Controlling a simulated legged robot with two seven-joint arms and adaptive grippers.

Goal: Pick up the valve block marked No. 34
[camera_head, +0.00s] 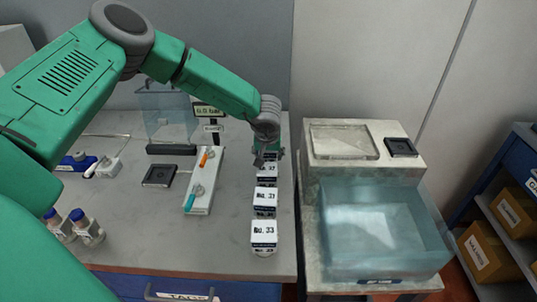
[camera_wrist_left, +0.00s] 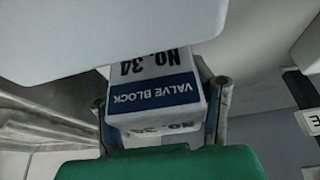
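The valve block marked No. 34 shows close up in the left wrist view (camera_wrist_left: 155,88), upside down, white with a dark blue "VALVE BLOCK" band. It sits between the two fingers of my left gripper (camera_wrist_left: 163,112), one finger close along each side. Whether the fingers press on it is not clear. In the head view my left gripper (camera_head: 268,152) reaches down at the far end of a row of white blocks and largely covers the block there. Nearer in the row stand more blocks, the closest marked 33 (camera_head: 264,234). My right gripper is not in view.
A clear blue bin (camera_head: 345,262) stands on a grey stand right of the table. Left of the row lie a white tray with orange and cyan parts (camera_head: 203,182) and a black square pad (camera_head: 159,176). Blue-capped bottles (camera_head: 88,230) stand at the left front.

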